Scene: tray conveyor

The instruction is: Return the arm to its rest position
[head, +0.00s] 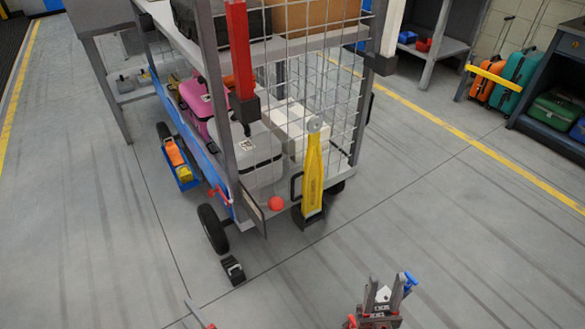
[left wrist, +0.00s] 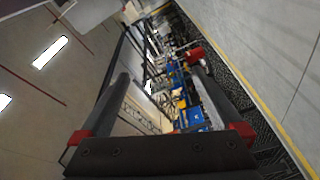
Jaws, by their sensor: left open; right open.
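My left gripper (head: 199,314) barely shows at the bottom edge of the head view, mostly cut off. In the left wrist view my left gripper (left wrist: 161,76) is open, its two dark fingers apart with nothing held between them. That camera looks out over the hall, with ceiling lights at the left. Most of both arms is out of view.
A wire-sided luggage cart (head: 233,165) stands ahead, holding a pink suitcase (head: 196,105) and a pale case (head: 259,160). A black wheel chock (head: 232,270) lies by its wheel. Suitcases (head: 518,70) stand at the far right.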

